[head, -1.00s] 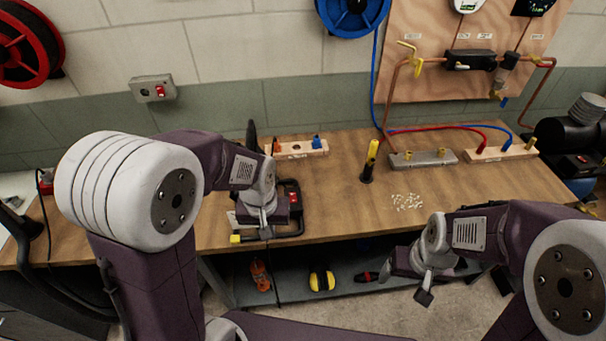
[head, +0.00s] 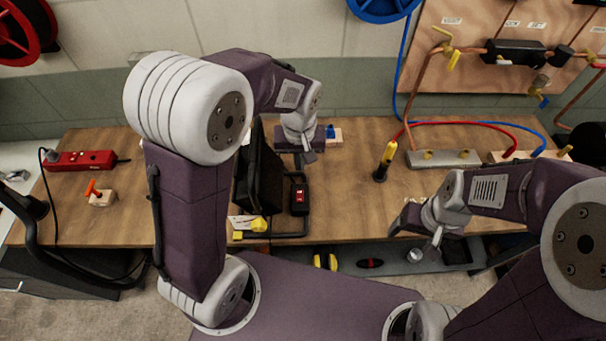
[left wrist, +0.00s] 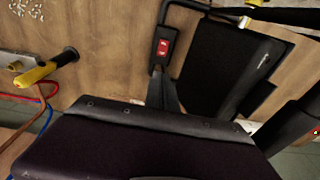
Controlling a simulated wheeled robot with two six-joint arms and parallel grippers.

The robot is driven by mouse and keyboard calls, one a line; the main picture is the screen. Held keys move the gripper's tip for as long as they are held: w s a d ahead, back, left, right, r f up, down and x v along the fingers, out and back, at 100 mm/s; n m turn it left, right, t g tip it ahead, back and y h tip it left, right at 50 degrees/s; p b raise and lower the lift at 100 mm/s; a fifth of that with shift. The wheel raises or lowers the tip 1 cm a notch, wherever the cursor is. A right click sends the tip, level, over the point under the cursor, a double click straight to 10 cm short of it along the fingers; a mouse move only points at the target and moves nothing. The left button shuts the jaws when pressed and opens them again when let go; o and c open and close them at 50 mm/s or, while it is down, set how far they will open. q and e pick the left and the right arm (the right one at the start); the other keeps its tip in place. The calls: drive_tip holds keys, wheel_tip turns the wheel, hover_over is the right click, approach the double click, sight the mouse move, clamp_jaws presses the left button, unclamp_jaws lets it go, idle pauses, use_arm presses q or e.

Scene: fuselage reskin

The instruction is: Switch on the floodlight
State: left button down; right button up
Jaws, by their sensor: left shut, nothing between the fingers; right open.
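The floodlight (head: 262,168) is a black panel on a tubular stand near the front of the workbench. A black switch box with a red rocker switch (head: 299,197) sits on the stand at its right. In the left wrist view the red switch (left wrist: 164,47) is beside the dark floodlight panel (left wrist: 210,65); no light shows from it. My left gripper (head: 308,157) is shut and empty, behind the switch box in the head view and apart from it. The left gripper's finger (left wrist: 162,96) points toward the switch in the wrist view. My right gripper (head: 416,252) is open and empty at the bench's front edge.
A black and yellow tool (head: 386,160) stands upright right of the floodlight. A red power strip (head: 80,160) and a wooden block with an orange part (head: 100,196) lie at left. A grey manifold (head: 443,159) and hoses are at right. The bench (head: 345,210) is clear right of the switch.

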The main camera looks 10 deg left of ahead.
use_arm(q)
drive_tip(key=s, duration=0.1)
approach(299, 192)
drive_tip(key=f, duration=0.4)
drive_tip(key=w+f, duration=0.1)
drive_tip(key=f, duration=0.1)
drive_tip(key=shift+a+f+p, duration=0.1)
drive_tip(key=shift+f+p, duration=0.25)
use_arm(e)
drive_tip(key=shift+s+r, duration=0.5)
use_arm(q)
drive_tip(key=shift+f+b, duration=0.4)
drive_tip(key=shift+r, duration=0.2)
use_arm(e)
drive_tip(key=shift+s+f, duration=0.1)
drive_tip(key=shift+f, duration=0.15)
use_arm(q)
drive_tip(key=shift+s, duration=0.2)
use_arm(e)
drive_tip(key=shift+a+f, duration=0.1)
